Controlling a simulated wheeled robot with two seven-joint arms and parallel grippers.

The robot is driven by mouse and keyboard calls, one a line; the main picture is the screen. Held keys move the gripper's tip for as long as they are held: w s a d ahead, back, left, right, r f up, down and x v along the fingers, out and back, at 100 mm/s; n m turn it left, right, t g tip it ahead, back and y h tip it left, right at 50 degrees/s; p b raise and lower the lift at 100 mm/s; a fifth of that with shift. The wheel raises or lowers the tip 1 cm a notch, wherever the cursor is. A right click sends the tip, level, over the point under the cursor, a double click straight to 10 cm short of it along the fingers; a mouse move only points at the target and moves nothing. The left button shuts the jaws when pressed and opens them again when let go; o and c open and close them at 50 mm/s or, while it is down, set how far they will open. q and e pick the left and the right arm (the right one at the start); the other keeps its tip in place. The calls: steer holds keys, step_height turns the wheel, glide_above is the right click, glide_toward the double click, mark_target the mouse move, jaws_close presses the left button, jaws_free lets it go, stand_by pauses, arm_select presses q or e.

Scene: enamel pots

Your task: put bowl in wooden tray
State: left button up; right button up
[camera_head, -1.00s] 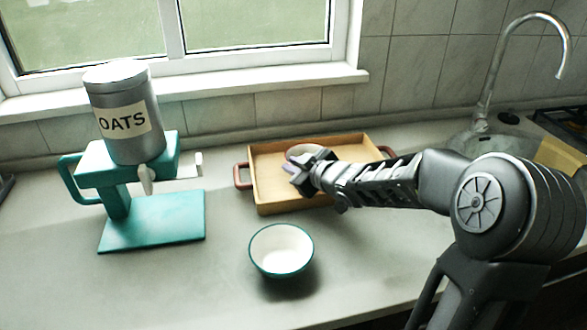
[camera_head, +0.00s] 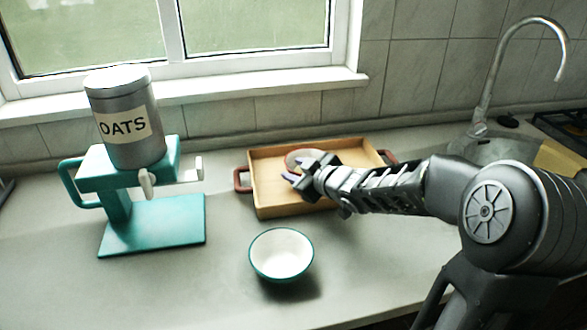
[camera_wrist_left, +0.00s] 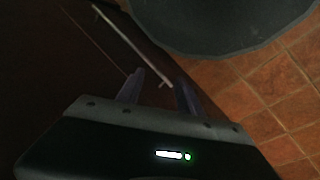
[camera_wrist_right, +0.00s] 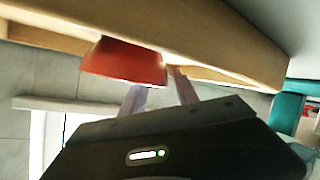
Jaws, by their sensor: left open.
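A bowl with a red outside and a pale inside (camera_head: 297,157) rests in the wooden tray (camera_head: 270,206), near its back left part. My right gripper (camera_head: 300,168) is at this bowl over the tray, its fingers spread apart. In the right wrist view the red bowl (camera_wrist_right: 125,63) shows just beyond the fingertips (camera_wrist_right: 156,82), with the tray wall (camera_wrist_right: 200,35) behind it. Part of the bowl is hidden by the gripper in the head view. My left gripper (camera_wrist_left: 160,90) is open and empty, seen only in its own wrist view.
A white bowl with a teal rim (camera_head: 281,254) stands on the counter in front of the tray. A teal stand (camera_head: 150,225) with a grey OATS tin (camera_head: 128,120) is at the left. A tap (camera_head: 490,85) and sink are at the right. Counter around the white bowl is clear.

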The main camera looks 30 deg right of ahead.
steer(key=p+v, duration=0.3)
steer(key=v, duration=0.7)
steer(key=shift+w+r, duration=0.1)
steer(key=shift+s, duration=0.45)
